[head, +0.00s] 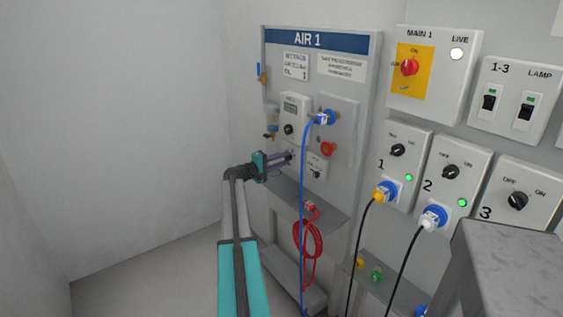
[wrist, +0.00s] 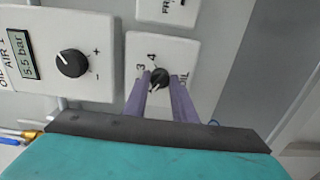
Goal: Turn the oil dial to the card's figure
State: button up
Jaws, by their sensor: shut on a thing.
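The oil dial (wrist: 160,78) is a small dark knob on a white plate marked OIL, with 3 and 4 legible beside it. My gripper (wrist: 161,82) has its two purple fingers shut on the knob, one on each side. A pale mark shows on the knob's lower edge in the wrist view; the figure it points at is not clear, as the fingers hide part of the scale. In the head view my gripper (head: 289,157) reaches the plate and covers the dial. The white card (head: 295,66) hangs above on the AIR 1 board; its last line seems to read OIL 1.
The air regulator (wrist: 70,63), reading 5.5 bar, sits close to the oil plate. Another small dial plate (head: 316,167) is just right. A blue hose (head: 304,200) hangs from the upper coupling. A grey shelf (head: 325,212) and red coiled hose (head: 307,240) lie below.

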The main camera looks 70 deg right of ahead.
jog(key=shift+w+d+r, duration=0.1)
jog(key=shift+d+r, duration=0.05)
jog(key=shift+r, duration=0.05)
jog(key=o, duration=1)
jog(key=shift+o, duration=0.2)
jog(key=shift+f, duration=0.1)
jog(key=shift+a+f, duration=0.1)
jog(key=shift+a, duration=0.1)
jog(key=b+v, duration=0.1)
jog(key=v, duration=1.2)
jog(key=shift+a, duration=0.2)
jog(key=shift+w, duration=0.15)
